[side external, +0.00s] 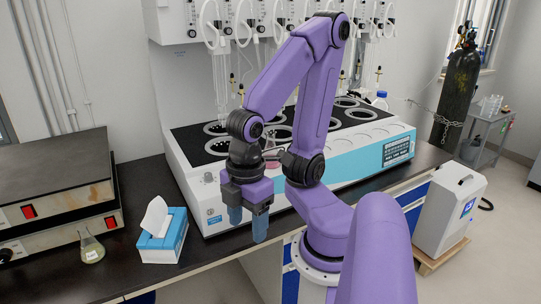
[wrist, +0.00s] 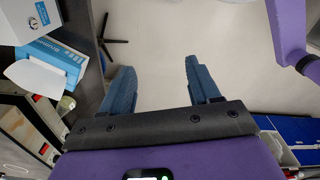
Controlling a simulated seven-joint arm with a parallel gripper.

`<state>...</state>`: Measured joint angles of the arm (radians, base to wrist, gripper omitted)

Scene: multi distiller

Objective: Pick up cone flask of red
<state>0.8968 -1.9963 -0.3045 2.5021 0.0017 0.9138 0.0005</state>
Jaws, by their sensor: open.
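My gripper (side external: 248,224) hangs with its blue fingers pointing down, in front of the distiller's left front corner. It is open and empty; the wrist view also shows its fingers apart (wrist: 158,72) with only floor between them. A small pinkish-red patch (side external: 271,164) shows behind my wrist at the distiller; it may be the red cone flask, but my arm hides most of it. A cone flask with pale yellowish contents (side external: 91,248) stands on the dark bench at the left, well away from my gripper.
The white and light-blue distiller (side external: 345,172) with several ringed wells fills the bench's middle. A blue tissue box (side external: 163,243) stands left of my gripper, beside stacked grey units (side external: 58,195). The dark bench (side external: 128,272) is bare in front of the box.

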